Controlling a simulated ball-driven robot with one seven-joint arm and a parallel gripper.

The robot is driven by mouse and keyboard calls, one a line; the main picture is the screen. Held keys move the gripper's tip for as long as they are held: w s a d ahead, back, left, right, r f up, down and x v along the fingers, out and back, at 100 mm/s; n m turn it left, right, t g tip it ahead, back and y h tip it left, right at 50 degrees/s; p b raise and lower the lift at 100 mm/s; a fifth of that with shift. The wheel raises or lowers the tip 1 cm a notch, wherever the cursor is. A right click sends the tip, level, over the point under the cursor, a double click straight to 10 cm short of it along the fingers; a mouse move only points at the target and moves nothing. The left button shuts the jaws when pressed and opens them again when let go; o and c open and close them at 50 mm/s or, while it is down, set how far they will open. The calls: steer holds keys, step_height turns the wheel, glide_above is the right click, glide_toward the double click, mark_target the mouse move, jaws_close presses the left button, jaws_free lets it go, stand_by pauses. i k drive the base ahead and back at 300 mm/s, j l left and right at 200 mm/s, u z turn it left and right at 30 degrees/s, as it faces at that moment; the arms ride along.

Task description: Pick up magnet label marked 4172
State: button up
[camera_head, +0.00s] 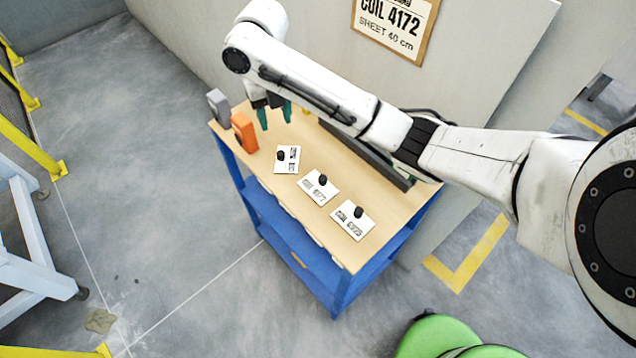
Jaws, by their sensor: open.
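Three white magnet labels with black knobs lie apart on the wooden table top. The middle label (313,194) appears to read 4172, though its print is small. The right label (346,226) and the left, turned label (281,166) carry numbers too small to read surely. My gripper (275,119) points down above the far left part of the table, its green-tipped fingers apart and empty. It is beyond the left label in the picture and apart from all three labels.
The table (385,221) has a blue frame with a lower shelf. An orange object (244,132) and a grey object (218,105) stand at its left end. A dark bar (370,158) lies along the back edge. A sign (393,22) reading COIL 4172 hangs behind. Green rounded objects (437,337) are at lower right.

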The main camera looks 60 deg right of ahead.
mark_target(316, 185)
steer(key=k+j+z, duration=0.15)
steer(key=j, duration=0.25)
steer(key=j+z, duration=0.15)
steer(key=j, duration=0.2)
steer(key=k+j+z, duration=0.15)
steer(key=j, duration=0.2)
steer(key=k+j+z, duration=0.15)
steer(key=j, duration=0.2)
